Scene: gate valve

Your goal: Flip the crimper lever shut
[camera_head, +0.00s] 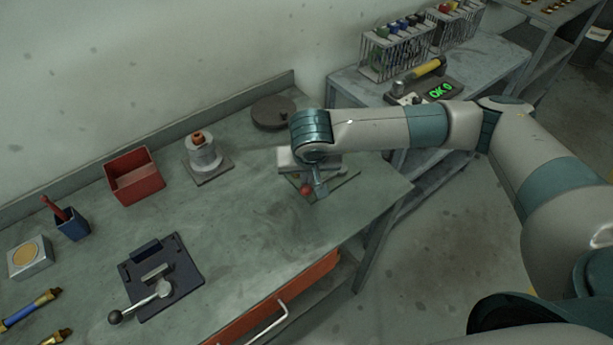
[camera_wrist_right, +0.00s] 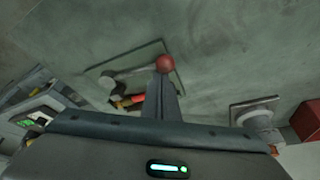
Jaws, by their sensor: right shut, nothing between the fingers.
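A red ball knob (camera_head: 306,189) shows at the bench's right end, over a thin square base plate (camera_head: 346,184); I take this as the crimper lever's end. In the right wrist view the red knob (camera_wrist_right: 165,63) appears at the tips of my right gripper (camera_wrist_right: 163,82), but whether they touch is unclear. My right gripper (camera_head: 317,186) is shut and empty, reaching down beside the knob. My wrist and fingers hide most of the lever and its body. My left gripper is not in view.
A dark plate (camera_head: 185,255) with a black-knobbed lever (camera_head: 163,288) lies front left. A red bin (camera_head: 134,177), a grey pedestal (camera_head: 203,156) and a round dark disc (camera_head: 273,112) stand along the back. The bench middle is clear. A side table holds a green-lit display (camera_head: 440,90).

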